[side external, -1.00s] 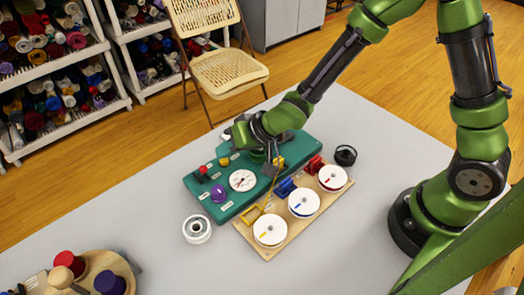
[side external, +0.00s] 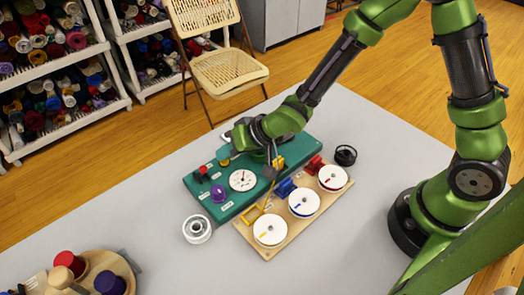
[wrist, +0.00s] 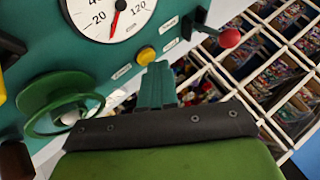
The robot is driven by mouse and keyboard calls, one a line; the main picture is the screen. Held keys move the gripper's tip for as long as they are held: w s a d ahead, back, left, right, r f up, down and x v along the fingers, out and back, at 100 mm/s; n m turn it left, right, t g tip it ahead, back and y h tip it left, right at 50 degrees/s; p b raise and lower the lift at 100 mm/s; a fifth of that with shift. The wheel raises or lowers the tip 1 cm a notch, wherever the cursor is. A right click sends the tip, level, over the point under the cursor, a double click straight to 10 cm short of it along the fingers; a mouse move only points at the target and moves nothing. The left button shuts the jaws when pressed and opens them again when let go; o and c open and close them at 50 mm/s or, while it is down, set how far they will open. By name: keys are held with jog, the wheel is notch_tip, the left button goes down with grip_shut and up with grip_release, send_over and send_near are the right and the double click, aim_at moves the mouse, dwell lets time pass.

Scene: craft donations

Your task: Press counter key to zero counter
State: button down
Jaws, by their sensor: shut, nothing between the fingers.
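A teal control panel (side external: 232,208) lies on the grey table. It carries a white dial (side external: 242,180) with a red needle, a yellow button (side external: 224,162), a red-knobbed lever (side external: 203,171) and a purple knob (side external: 218,192). My gripper (wrist: 157,70) is shut and empty over the panel's far edge. In the wrist view its tips appear just below the yellow button (wrist: 146,55); I cannot tell whether they touch anything. The dial (wrist: 105,12) is cut off at the top. The labels are too small to read, and I cannot identify the counter key for certain.
A green handwheel (wrist: 62,103) stands left of my gripper in the wrist view. A wooden board (side external: 265,252) with three white discs lies in front of the panel. A white spool (side external: 197,229) and black cup (side external: 346,155) stand nearby.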

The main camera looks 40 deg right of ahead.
aim_at(228, 161)
jog(key=shift+r, duration=0.9)
jog(key=shift+r, duration=2.5)
